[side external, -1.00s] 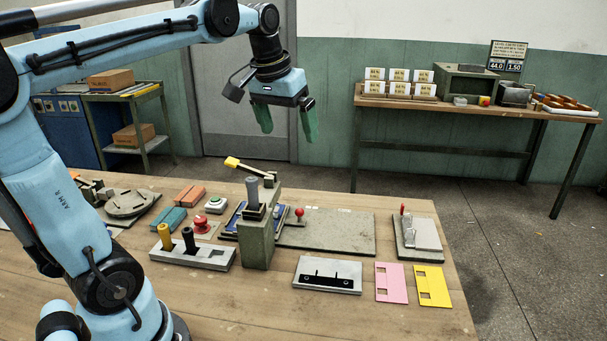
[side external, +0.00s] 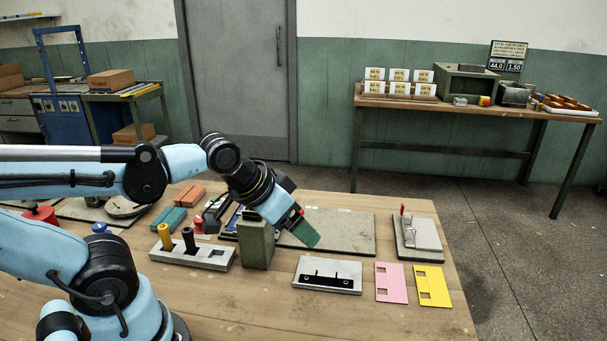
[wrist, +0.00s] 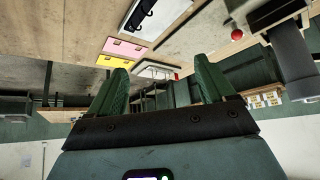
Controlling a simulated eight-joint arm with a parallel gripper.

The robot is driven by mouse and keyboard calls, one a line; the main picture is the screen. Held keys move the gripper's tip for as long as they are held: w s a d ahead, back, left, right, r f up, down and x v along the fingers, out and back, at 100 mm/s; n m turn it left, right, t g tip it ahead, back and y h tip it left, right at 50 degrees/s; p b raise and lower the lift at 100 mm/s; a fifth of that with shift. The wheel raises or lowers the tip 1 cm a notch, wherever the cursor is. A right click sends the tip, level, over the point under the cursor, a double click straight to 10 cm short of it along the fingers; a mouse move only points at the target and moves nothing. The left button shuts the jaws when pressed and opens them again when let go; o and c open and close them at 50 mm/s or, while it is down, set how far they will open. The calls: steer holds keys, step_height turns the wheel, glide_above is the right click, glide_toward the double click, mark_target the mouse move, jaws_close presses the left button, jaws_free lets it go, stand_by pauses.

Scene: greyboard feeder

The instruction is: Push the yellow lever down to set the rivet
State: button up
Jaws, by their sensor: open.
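The yellow lever is out of sight in both current views; my arm covers the top of the press in the side view. The grey-green press body (side external: 257,245) stands upright on the bench. A dark grey cylinder (wrist: 292,50) at the press shows at the upper right of the wrist view. My gripper (side external: 305,233) is tilted downward just right of the press in the side view. In the wrist view my gripper (wrist: 160,85) has its two green fingers spread apart with nothing between them. I cannot tell whether it touches the press.
A red ball knob (wrist: 237,34) is beside the press. A grey block with yellow and black pegs (side external: 192,254) stands left of it. A slotted grey plate (side external: 327,275), a pink card (side external: 391,283) and a yellow card (side external: 433,286) lie to the right.

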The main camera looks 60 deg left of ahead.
steer(key=w+a+r+n+g, duration=0.1)
steer(key=a+r, duration=0.2)
steer(key=w+a+r+n+g+y, duration=0.1)
steer(key=w+a+r, duration=0.1)
steer(key=a+r, duration=0.1)
steer(key=w+a+r+n+g+y, duration=0.1)
steer(key=w+a+r, duration=0.1)
steer(key=a+r, duration=0.1)
steer(key=shift+a+r+n+g, duration=0.3)
steer(key=shift+g, duration=0.1)
jaws_close()
steer(key=a+r+n+g, duration=0.2)
steer(key=a+r+g, duration=0.1)
steer(key=a, duration=0.4)
steer(key=a+r+n+g, duration=0.2)
steer(key=a+r+n, duration=0.1)
steer(key=a, duration=0.4)
steer(key=shift+a+r+g+y, duration=0.2)
steer(key=shift+r+g+y, duration=0.15)
steer(key=shift+r, duration=0.3)
steer(key=shift+s, duration=0.1)
